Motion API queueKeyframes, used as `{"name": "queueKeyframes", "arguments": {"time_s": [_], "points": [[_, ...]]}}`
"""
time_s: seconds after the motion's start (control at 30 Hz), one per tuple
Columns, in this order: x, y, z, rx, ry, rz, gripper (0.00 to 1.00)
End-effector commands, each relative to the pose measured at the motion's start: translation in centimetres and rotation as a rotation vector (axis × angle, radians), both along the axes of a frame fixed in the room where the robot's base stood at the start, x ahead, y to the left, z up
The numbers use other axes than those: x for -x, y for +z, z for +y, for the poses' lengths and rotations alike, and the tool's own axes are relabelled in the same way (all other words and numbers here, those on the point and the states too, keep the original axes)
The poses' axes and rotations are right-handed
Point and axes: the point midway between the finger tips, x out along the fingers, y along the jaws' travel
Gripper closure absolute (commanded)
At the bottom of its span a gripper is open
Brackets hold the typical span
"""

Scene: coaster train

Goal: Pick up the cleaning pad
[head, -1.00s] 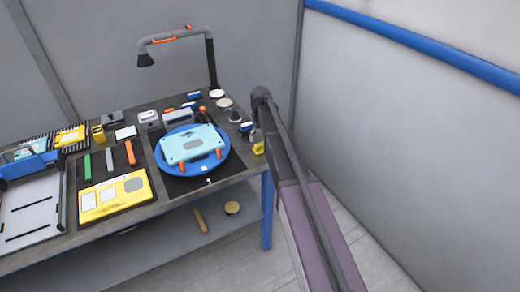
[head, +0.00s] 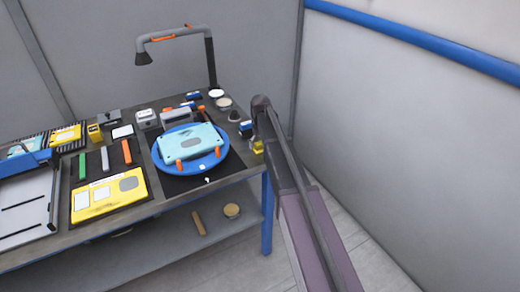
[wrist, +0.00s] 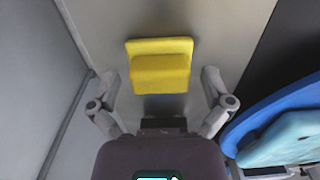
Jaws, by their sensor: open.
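A yellow block with a raised, stepped top (wrist: 160,70), which looks like the cleaning pad, lies on the grey table in the wrist view. It shows small in the head view (head: 257,147) at the table's right edge, partly hidden by my arm. My gripper (wrist: 160,80) is open, with one finger on each side of the block in the picture. The fingers look clear of the block, and I cannot tell the height left between them. In the head view my arm hides the gripper.
A blue round plate (head: 222,160) holds a light blue case (head: 190,142) and shows close at the right of the wrist view (wrist: 245,125). A small dark and white item (head: 234,116) stands behind the pad. A lamp (head: 210,65) rises at the back.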

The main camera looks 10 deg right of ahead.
Motion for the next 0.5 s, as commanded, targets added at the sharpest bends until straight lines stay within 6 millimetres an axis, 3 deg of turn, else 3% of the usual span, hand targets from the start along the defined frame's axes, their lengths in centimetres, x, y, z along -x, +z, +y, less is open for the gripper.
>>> {"name": "queueKeyframes", "arguments": {"time_s": [0.43,0.5], "points": [[0.00,0.03,0.00,0.000,0.000,0.000,0.00],[0.00,0.03,0.00,0.000,0.000,0.000,0.21]]}}
